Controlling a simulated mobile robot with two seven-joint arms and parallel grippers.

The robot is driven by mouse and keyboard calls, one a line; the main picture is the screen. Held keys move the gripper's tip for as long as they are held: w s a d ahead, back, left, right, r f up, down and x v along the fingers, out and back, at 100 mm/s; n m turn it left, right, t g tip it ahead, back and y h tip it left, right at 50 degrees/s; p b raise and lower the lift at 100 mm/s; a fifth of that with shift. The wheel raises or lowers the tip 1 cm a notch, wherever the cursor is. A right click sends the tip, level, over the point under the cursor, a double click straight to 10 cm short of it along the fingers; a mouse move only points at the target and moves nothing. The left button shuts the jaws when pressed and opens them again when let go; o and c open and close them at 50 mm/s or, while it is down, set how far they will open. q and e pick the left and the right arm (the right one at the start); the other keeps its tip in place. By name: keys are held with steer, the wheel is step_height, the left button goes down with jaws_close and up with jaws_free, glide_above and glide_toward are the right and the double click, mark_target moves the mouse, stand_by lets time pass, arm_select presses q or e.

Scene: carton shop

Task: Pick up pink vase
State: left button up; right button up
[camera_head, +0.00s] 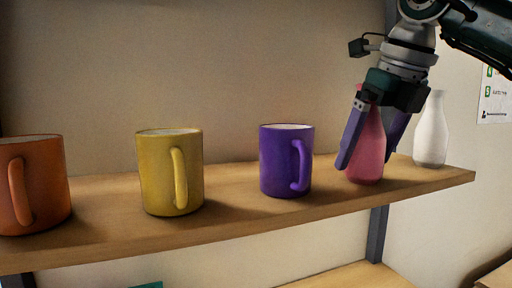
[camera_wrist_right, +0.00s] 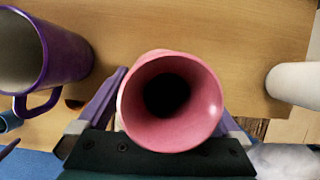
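The pink vase (camera_head: 369,150) stands upright on the wooden shelf, between the purple mug and the white vase. My right gripper (camera_head: 367,162) points down over it, with one purple finger on each side of the vase. The fingers look spread apart, and a gap shows beside the right finger. In the right wrist view the round mouth of the pink vase (camera_wrist_right: 171,101) is close below the camera, between the purple fingers. Whether the fingers touch the vase is hidden. My left gripper is in neither view.
A purple mug (camera_head: 279,160) stands left of the vase, then a yellow mug (camera_head: 156,176) and an orange mug (camera_head: 44,178). A white vase (camera_head: 432,135) stands close on the right. The wooden shelf (camera_head: 232,216) ends just beyond it. A wall is behind.

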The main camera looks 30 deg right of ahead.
steer(key=c, duration=1.5)
